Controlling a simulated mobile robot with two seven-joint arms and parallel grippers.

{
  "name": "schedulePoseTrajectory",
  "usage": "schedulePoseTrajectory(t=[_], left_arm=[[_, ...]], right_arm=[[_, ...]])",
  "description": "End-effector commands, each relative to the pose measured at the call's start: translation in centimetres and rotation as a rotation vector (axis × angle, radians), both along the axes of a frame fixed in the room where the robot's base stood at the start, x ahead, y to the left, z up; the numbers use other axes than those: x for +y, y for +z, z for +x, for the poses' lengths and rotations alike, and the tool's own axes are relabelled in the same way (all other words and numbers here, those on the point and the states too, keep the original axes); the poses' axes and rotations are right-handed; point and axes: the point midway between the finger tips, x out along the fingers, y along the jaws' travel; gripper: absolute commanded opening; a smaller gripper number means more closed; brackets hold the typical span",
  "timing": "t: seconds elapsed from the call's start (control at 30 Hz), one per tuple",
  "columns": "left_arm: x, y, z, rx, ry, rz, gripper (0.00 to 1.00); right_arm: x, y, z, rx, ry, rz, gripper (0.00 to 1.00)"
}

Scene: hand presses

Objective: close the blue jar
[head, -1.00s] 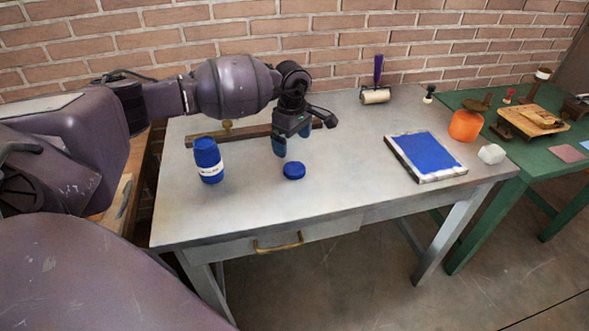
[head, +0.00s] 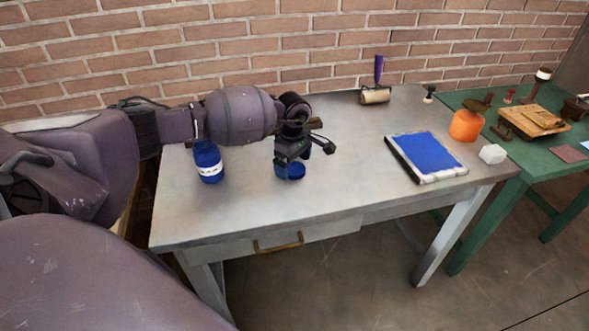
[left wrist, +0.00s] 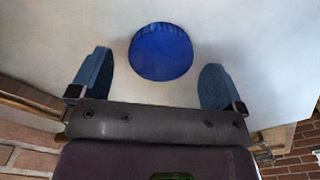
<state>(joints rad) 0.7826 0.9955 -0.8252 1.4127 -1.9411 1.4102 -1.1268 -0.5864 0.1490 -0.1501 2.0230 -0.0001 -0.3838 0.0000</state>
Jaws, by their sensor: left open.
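The blue jar (head: 209,162) with a white label stands upright on the grey table, left of my left gripper; my arm passes in front of or above its top, so its opening is hidden. The round blue lid (head: 295,171) lies on the table under my left gripper (head: 290,170). In the left wrist view the lid (left wrist: 161,52) sits between and slightly beyond the two blue fingertips (left wrist: 155,82), with a gap on each side. My left gripper is open and touches nothing that I can see. My right gripper is not in view.
The grey table (head: 340,185) has free room right of the lid. A blue pad in a pale frame (head: 428,156) lies farther right. A roller (head: 376,95) is at the back.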

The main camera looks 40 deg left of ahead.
Motion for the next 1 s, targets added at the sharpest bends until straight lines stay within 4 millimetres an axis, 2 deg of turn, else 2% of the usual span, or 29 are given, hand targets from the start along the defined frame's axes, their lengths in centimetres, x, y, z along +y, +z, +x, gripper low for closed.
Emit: schedulePoseTrajectory(t=[0.1, 0.43, 0.77, 1.0], left_arm=[[-0.01, -1.06, -0.04, 0.002, -0.001, 0.0, 0.95], [0.0, -1.05, -0.01, 0.0, -0.001, 0.0, 0.95], [0.0, -1.04, -0.01, 0.0, -0.001, 0.0, 0.44], [0.0, -1.04, -0.01, 0.0, -0.001, 0.0, 0.42]], right_arm=[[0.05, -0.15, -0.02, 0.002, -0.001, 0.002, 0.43], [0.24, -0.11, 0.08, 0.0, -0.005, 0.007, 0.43], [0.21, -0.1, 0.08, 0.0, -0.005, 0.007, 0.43], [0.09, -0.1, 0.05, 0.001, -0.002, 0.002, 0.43]])
